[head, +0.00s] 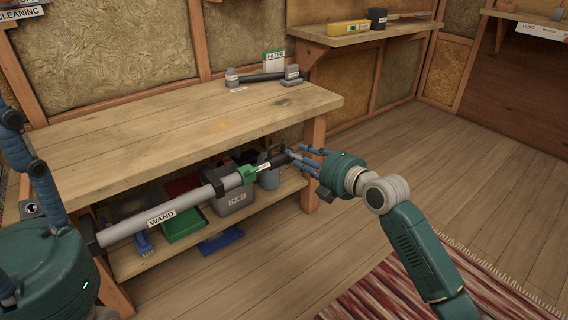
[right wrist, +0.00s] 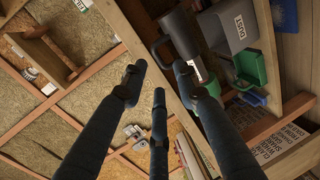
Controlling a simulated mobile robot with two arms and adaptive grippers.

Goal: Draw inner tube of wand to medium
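The wand (head: 160,217) is a thick grey tube with a "WAND" label, lying at a slant in front of the workbench's edge. At its upper right end are a green collar (head: 247,174) and a short black end part (head: 279,160). My right gripper (head: 304,156) has its fingers spread beside this black end. In the right wrist view a dark cylinder with a loop handle (right wrist: 178,34) shows beyond the fingertips, with nothing clearly between them. My left gripper (head: 38,168) is partly in view at the left edge; its grip is unclear.
The wooden workbench (head: 150,120) has a "FILTER" card and small grey fittings at its back. On its lower shelf are a grey "DUST" bin (head: 236,201), a green bin (head: 182,226) and blue items. A yellow item (head: 347,28) sits on the wall shelf.

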